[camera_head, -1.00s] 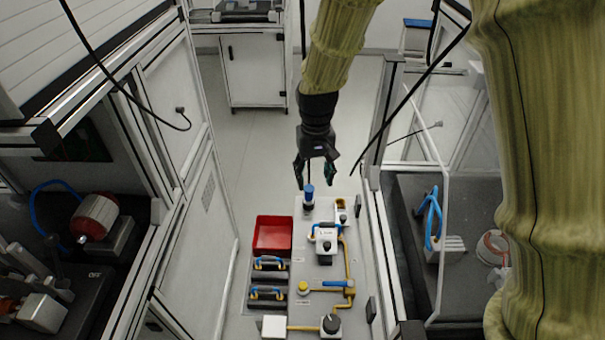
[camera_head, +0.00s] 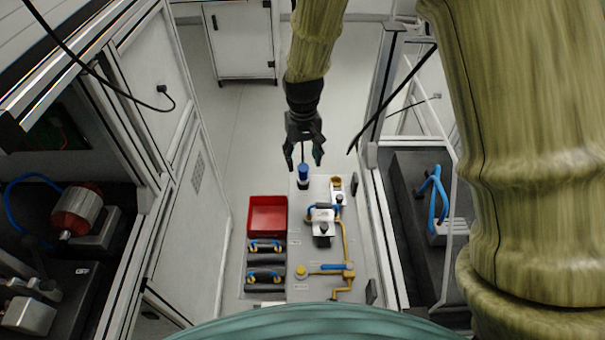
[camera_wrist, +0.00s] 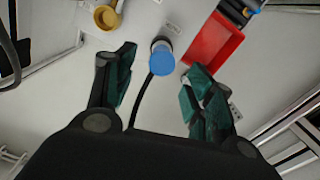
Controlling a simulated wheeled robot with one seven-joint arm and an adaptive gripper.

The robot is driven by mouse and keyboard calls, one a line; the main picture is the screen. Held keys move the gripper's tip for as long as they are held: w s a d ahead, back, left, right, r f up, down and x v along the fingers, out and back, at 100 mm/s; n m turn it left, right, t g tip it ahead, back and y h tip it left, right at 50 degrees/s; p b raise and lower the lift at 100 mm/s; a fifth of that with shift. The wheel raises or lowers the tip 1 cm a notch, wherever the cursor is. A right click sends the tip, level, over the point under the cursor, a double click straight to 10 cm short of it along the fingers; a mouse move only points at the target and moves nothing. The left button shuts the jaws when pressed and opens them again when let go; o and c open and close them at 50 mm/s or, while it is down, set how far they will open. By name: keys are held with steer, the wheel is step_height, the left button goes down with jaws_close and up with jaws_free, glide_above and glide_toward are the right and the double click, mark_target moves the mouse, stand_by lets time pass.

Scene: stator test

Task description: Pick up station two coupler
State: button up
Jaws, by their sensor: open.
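A cylindrical piece with a blue cap (camera_head: 303,170) stands upright at the far end of the white board (camera_head: 300,215). My gripper (camera_head: 303,159) points down above it, with open jaws and nothing held. In the wrist view, the blue cap (camera_wrist: 161,62) shows between the two spread green fingers, apart from both. I cannot read which label marks station two.
A red bin (camera_head: 267,217) lies left of the board; it also shows in the wrist view (camera_wrist: 212,50). A yellow ring-shaped fitting (camera_head: 336,182) stands right of the blue cap. Yellow pipework (camera_head: 346,245) runs along the right. Cabinets flank both sides.

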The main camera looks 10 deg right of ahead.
mark_target(303, 167)
steer(key=shift+s+f+p, duration=0.2)
steer(key=shift+f+p, duration=0.2)
steer(key=shift+f, duration=2.1)
jaws_close()
